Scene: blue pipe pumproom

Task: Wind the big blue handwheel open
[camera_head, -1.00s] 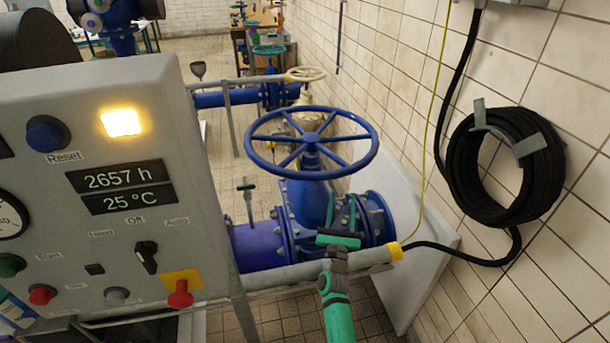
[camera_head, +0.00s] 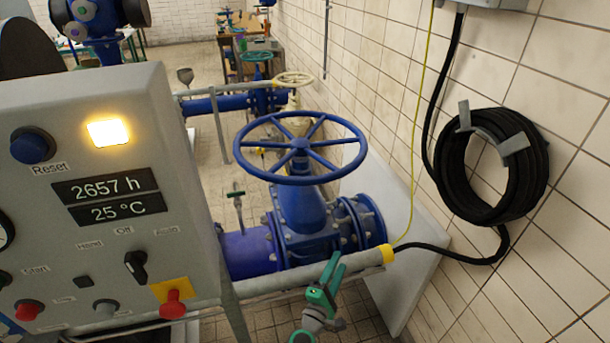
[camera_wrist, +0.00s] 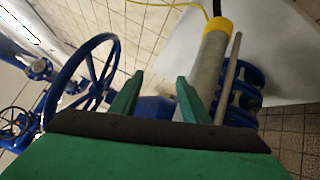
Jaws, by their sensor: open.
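The big blue handwheel (camera_head: 299,147) sits level on top of a blue valve body (camera_head: 304,212) on a blue pipe. In the wrist view the handwheel (camera_wrist: 84,82) shows at the left, tilted by the camera's angle. My green gripper (camera_head: 328,282) is in front of and below the wheel, near the grey rail, apart from the wheel. In the wrist view its two green fingers (camera_wrist: 157,98) are spread with nothing between them.
A grey rail with a yellow end (camera_head: 386,253) crosses in front of the valve. A control panel (camera_head: 100,190) stands at the left. A black hose coil (camera_head: 492,160) hangs on the tiled right wall. A cream handwheel (camera_head: 293,78) and a small teal one (camera_head: 255,57) stand farther back.

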